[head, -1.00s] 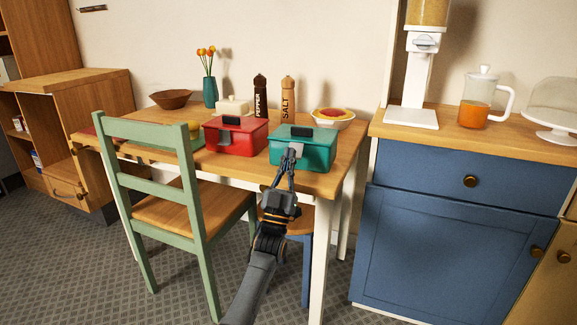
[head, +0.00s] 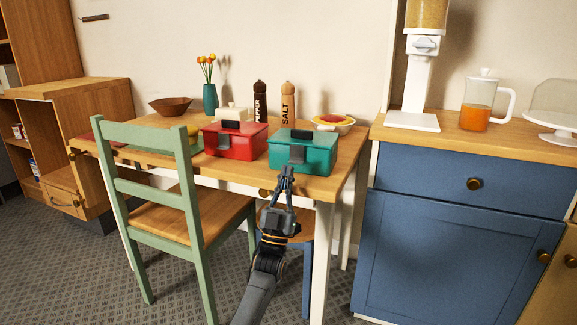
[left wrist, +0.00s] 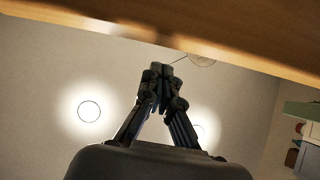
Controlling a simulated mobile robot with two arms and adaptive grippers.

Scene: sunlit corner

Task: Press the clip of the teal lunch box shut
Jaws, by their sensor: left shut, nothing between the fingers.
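The teal lunch box (head: 318,158) stands near the front right corner of the wooden table, its lid down. Its grey clip (head: 297,153) lies against the front face, below the dark handle (head: 293,134). My left gripper (head: 286,172) is shut and empty, just below and in front of the clip at the table's front edge. A small gap seems to part the fingertips from the box. The left wrist view shows the closed fingers (left wrist: 160,70) under the table edge, with the box out of sight. My right gripper is not in view.
A red lunch box (head: 236,145) stands close to the left of the teal one. The table (head: 325,188) also bears pepper and salt mills (head: 288,102), a bowl (head: 334,123) and a vase. A green chair (head: 190,200) stands in front, left of my arm.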

